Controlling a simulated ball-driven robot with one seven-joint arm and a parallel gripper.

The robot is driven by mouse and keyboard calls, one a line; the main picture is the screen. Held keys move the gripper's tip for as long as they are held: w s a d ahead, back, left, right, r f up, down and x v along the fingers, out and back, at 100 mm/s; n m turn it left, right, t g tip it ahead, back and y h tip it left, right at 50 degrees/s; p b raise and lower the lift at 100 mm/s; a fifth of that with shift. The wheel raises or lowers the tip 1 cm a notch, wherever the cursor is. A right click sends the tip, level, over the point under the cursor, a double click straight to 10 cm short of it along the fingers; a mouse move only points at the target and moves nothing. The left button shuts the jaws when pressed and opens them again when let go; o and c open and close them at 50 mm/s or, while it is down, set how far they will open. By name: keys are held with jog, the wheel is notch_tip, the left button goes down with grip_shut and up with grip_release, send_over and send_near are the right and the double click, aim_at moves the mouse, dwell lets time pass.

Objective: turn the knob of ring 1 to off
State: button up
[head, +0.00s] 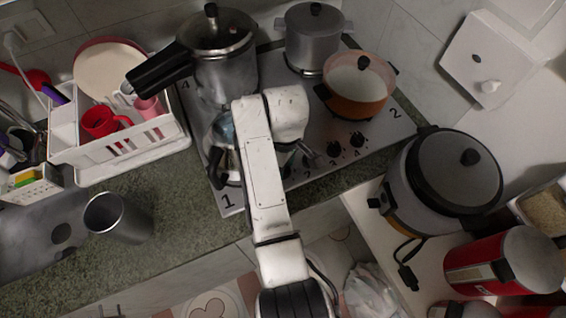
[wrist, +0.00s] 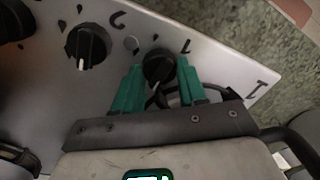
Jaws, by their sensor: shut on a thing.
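In the wrist view, the black knob (wrist: 158,66) nearest the cooktop corner marked 1 sits between the two green fingers of my gripper (wrist: 159,72). The gripper is shut on this knob, one finger on each side. A white mark on the knob points down and slightly left in the wrist view. A second black knob (wrist: 88,44) is to its left, apart from the fingers, with its white mark pointing down. In the head view, my arm hides the held knob. The cooktop (head: 228,194) shows a 1 at its front left corner.
A pressure cooker (head: 222,72), a steel pot (head: 314,40) and an orange pot (head: 358,92) stand on the cooktop. A kettle (head: 222,135) is partly behind my arm. A rice cooker (head: 440,180) stands to the right and a steel cup (head: 117,217) to the left.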

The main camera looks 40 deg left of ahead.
jog(key=shift+n, duration=0.6)
jog(key=o, duration=0.8)
jog(key=shift+r, duration=0.15)
